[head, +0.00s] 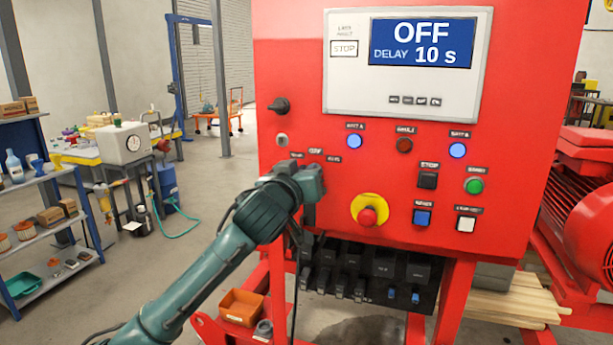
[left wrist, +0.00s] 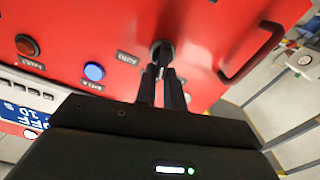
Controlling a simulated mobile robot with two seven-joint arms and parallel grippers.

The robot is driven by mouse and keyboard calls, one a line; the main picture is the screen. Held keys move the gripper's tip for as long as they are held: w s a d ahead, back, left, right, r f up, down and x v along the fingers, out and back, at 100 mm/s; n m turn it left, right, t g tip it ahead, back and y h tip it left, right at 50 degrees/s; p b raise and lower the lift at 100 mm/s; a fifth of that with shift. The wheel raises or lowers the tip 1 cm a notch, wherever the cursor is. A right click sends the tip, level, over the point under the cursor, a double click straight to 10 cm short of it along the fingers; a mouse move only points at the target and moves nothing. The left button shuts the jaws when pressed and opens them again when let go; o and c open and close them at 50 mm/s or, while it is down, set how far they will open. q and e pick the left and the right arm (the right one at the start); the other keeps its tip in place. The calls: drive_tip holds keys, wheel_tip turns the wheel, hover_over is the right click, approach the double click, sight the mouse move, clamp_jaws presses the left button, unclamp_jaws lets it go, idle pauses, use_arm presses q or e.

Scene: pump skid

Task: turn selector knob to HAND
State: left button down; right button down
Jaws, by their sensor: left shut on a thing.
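The red control panel (head: 300,60) fills the middle of the head view. Its display (head: 420,43) reads OFF and DELAY 10 s. My left gripper (head: 314,184) is at the lower left of the panel, just under small dark position labels (head: 315,151), and covers the selector knob in this view. In the left wrist view, the black selector knob (left wrist: 161,47) shows at the fingertips. My left gripper (left wrist: 163,68) is shut on it there. The fingers hide part of the knob, so I cannot tell where it points. My right gripper is not in view.
A black rotary switch (head: 280,105) sits above my gripper. Blue lamps (head: 354,141), a red mushroom button (head: 367,216) and several push buttons are to the right. A black bar handle (left wrist: 252,52) stands out in the left wrist view. Terminal blocks (head: 365,275) lie below.

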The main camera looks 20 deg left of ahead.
use_arm(q)
drive_tip(key=shift+a+f+n+p, duration=0.15)
drive_tip(key=shift+n+p, duration=0.1)
drive_tip(key=shift+n, duration=1)
drive_tip(key=shift+a+f+n+p, duration=0.1)
drive_tip(key=shift+n+p, duration=0.15)
drive_tip(key=shift+n, duration=0.95)
drive_tip(key=shift+a+f+n+p, duration=0.15)
drive_tip(key=shift+n+p, duration=0.1)
drive_tip(key=shift+n, duration=1)
drive_tip(key=shift+r, duration=0.1)
drive_tip(key=c, duration=1.5)
unclamp_jaws()
drive_tip(key=s+b, duration=0.2)
drive_tip(key=s, duration=1.1)
drive_tip(key=shift+a, duration=0.2)
